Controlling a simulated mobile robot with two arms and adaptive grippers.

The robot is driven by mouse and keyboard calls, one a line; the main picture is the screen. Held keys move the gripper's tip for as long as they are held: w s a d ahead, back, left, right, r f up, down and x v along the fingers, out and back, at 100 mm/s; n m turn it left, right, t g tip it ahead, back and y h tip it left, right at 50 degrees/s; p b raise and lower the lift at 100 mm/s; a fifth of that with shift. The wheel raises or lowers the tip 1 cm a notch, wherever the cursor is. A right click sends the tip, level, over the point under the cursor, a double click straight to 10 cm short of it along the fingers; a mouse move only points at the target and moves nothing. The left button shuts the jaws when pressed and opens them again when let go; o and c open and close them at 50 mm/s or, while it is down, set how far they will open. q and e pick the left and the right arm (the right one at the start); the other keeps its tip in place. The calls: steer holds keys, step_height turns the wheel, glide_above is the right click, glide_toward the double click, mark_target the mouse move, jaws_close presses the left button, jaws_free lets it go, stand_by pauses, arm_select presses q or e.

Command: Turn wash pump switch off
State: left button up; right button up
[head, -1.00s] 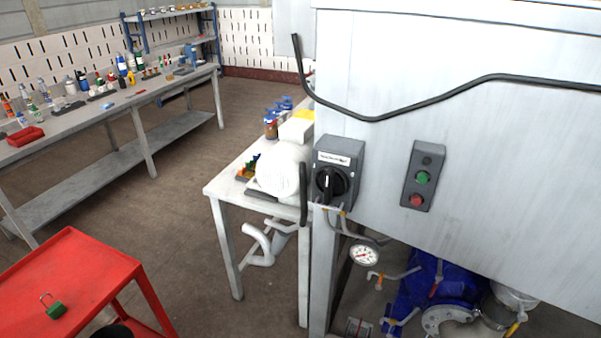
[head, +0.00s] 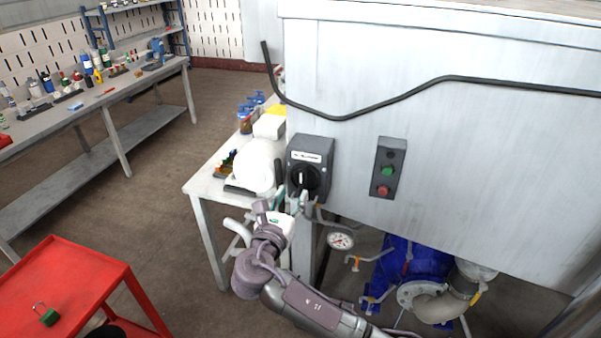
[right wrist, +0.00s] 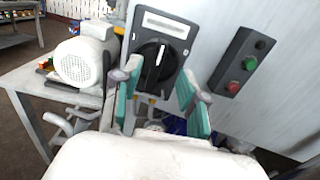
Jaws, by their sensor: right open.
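The wash pump switch is a dark grey box (head: 312,150) with a white label and a black rotary knob (head: 305,178), mounted on the left part of the metal cabinet front. The knob's white mark points nearly upright in the right wrist view, where the knob (right wrist: 156,64) shows large. My right gripper (head: 292,196) is just below and in front of the knob in the head view. In the right wrist view its two green-padded fingers (right wrist: 155,95) are apart, with the knob beyond and between them and nothing held. My left gripper is not in view.
A control box with green and red buttons (head: 388,168) sits right of the switch. A pressure gauge (head: 340,240) and blue pump (head: 415,260) are below. A white table (head: 205,185) with a motor stands left. A red cart (head: 75,285) carries a green padlock (head: 48,317).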

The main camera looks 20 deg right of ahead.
mark_target(301, 178)
steer(key=p+x, duration=0.1)
steer(key=x, duration=0.6)
steer(key=shift+w+d, duration=0.2)
steer(key=shift+w, duration=0.1)
steer(key=shift+w+d+p, duration=0.25)
steer(key=shift+w+p, duration=0.05)
steer(key=shift+w, duration=0.1)
jaws_close()
